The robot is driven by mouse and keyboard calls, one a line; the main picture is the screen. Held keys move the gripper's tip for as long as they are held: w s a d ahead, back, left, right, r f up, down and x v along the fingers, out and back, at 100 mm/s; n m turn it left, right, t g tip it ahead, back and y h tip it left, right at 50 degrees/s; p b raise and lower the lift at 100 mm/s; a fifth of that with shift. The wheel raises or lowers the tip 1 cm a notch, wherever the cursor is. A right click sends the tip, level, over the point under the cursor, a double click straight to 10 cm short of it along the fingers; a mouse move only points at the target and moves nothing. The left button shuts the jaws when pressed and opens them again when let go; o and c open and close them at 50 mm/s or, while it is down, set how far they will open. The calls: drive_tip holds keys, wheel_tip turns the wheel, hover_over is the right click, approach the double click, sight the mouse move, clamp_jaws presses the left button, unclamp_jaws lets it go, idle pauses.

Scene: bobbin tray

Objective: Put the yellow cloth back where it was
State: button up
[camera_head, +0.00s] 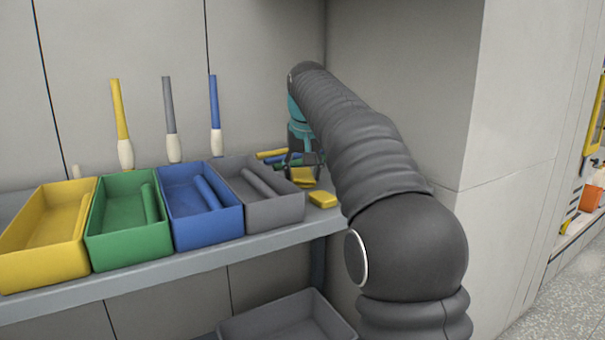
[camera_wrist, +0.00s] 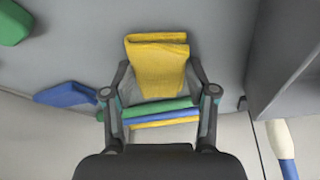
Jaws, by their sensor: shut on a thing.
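The folded yellow cloth (camera_wrist: 157,65) is between the two fingers of my gripper (camera_wrist: 158,88) in the wrist view, its folded edge beyond the fingertips. In the head view the cloth (camera_head: 303,178) shows just below my gripper (camera_head: 303,163), at the right end of the shelf, right of the grey bin. My gripper is shut on it. I cannot tell whether the cloth touches the shelf. My arm hides part of this area.
Yellow (camera_head: 45,262), green (camera_head: 130,247), blue (camera_head: 207,229) and grey (camera_head: 275,212) bins line the shelf (camera_head: 185,263). A yellow block (camera_head: 323,199) lies near its edge. Coloured strips (camera_wrist: 160,115) lie behind the cloth. Three bobbins stand at the wall.

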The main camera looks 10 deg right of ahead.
drive_tip(key=shift+f, duration=0.15)
drive_tip(key=o, duration=1.1)
drive_tip(key=p+v, duration=0.4)
drive_tip(key=v, duration=0.8)
